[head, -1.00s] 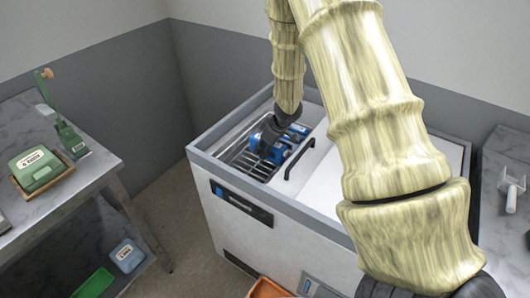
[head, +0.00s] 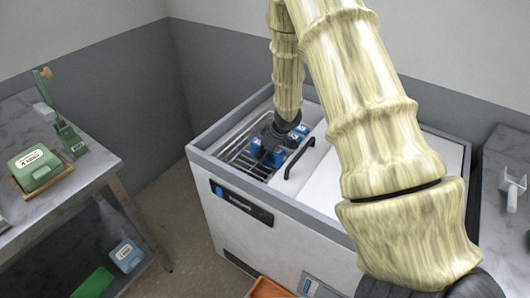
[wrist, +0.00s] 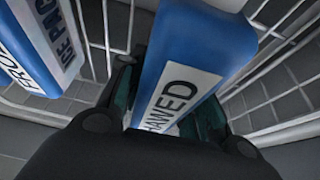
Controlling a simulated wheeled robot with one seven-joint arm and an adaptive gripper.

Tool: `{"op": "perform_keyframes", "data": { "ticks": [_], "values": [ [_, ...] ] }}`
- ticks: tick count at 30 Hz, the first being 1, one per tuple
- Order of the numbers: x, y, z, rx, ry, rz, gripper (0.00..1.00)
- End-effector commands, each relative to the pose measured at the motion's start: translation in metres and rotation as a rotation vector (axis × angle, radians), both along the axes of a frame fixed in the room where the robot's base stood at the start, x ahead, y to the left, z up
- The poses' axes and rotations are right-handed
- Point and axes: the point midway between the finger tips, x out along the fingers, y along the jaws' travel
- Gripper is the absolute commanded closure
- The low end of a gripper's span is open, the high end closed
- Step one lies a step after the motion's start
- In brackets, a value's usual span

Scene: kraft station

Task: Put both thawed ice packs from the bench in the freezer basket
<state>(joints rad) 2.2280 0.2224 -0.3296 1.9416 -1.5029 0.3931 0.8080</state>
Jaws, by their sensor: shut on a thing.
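My gripper (head: 268,148) is down in the freezer basket (head: 240,162), in the open left part of the chest freezer. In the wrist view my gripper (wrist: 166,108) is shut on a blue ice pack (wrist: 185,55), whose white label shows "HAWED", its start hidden. A second blue pack (wrist: 42,45) stands to its left, apart from it, its label partly reading "ICE PACK". Basket wires surround both. In the head view blue pack parts (head: 270,156) show around my gripper, but I cannot tell whether the held pack touches the basket floor.
The white freezer lid (head: 345,185) with a black handle (head: 300,158) covers the right part. A left bench holds a green box (head: 38,167) in a tray; a blue pack-like item (head: 126,254) lies on its lower shelf. A grey-white tool (head: 513,188) lies at right.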

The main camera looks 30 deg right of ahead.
Motion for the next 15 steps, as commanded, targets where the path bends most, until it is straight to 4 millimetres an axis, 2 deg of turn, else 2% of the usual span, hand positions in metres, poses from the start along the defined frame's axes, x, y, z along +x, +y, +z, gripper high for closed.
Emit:
{"op": "perform_keyframes", "data": {
  "ticks": [1, 2, 5, 15],
  "values": [
    [0.0004, 0.0000, 0.0006, 0.000, -0.001, 0.000, 1.00],
    [0.0002, 0.0000, 0.0003, 0.000, 0.000, 0.000, 0.63],
    [0.0003, -0.0001, 0.0003, 0.000, 0.000, 0.000, 0.45],
    [0.0003, -0.0001, 0.0012, 0.000, -0.001, 0.000, 0.45]
  ]
}}
